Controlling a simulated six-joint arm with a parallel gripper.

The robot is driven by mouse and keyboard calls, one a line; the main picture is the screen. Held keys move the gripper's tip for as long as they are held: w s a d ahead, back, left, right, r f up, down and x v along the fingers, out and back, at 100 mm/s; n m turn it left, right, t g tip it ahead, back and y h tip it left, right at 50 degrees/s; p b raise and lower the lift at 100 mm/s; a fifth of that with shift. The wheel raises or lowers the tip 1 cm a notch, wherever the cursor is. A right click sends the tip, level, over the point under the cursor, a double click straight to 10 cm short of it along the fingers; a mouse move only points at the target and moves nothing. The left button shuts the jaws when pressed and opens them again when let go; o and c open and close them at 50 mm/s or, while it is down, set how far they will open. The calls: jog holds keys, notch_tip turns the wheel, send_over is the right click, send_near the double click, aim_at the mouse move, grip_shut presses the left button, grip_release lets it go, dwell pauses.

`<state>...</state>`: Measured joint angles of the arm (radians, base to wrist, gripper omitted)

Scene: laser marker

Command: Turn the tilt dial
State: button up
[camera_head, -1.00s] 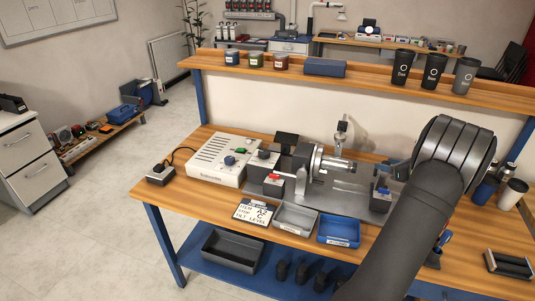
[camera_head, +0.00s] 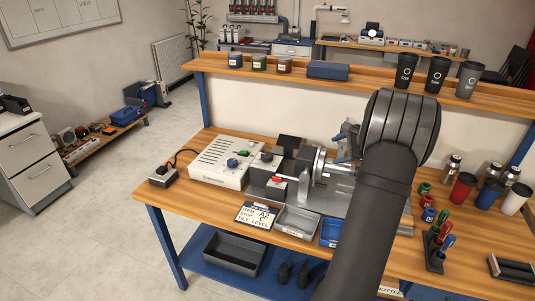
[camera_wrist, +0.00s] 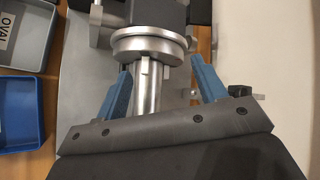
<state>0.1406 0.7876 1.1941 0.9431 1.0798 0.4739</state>
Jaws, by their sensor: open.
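My gripper (camera_wrist: 160,66) is open in the wrist view, its two blue fingers apart on either side of a metal shaft (camera_wrist: 147,88). The shaft runs from a round, stepped metal chuck (camera_wrist: 148,44) just past the fingertips. I cannot tell whether the fingers touch it. In the head view the chuck (camera_head: 318,166) stands on the bench fixture, and my arm hides much of the fixture's right side. No tilt dial label is readable.
A sign with "TILT LEVEL" (camera_head: 257,215), a grey tray (camera_head: 296,221) and a blue tray (camera_head: 330,232) lie along the front edge. Bottles and cups (camera_head: 463,188) and a tool holder (camera_head: 435,251) stand on the right. Cups line the upper shelf (camera_head: 360,82).

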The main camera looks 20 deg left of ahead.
jog(key=s+a+r+n+g+h, duration=0.1)
jog(key=s+a+r+n, duration=0.1)
jog(key=a+n, duration=0.45)
jog(key=s+a+r+n+g+h, duration=0.1)
jog(key=s+a+r+n+h, duration=0.15)
jog(key=a+n, duration=0.4)
jog(key=n+t+h, duration=0.1)
jog(key=n+h, duration=0.1)
jog(key=n, duration=0.6)
send_near(267, 155)
jog(key=x, duration=0.9)
jog(key=shift+w+a+r, duration=0.1)
jog(key=shift+w+r, duration=0.05)
jog(key=c, duration=1)
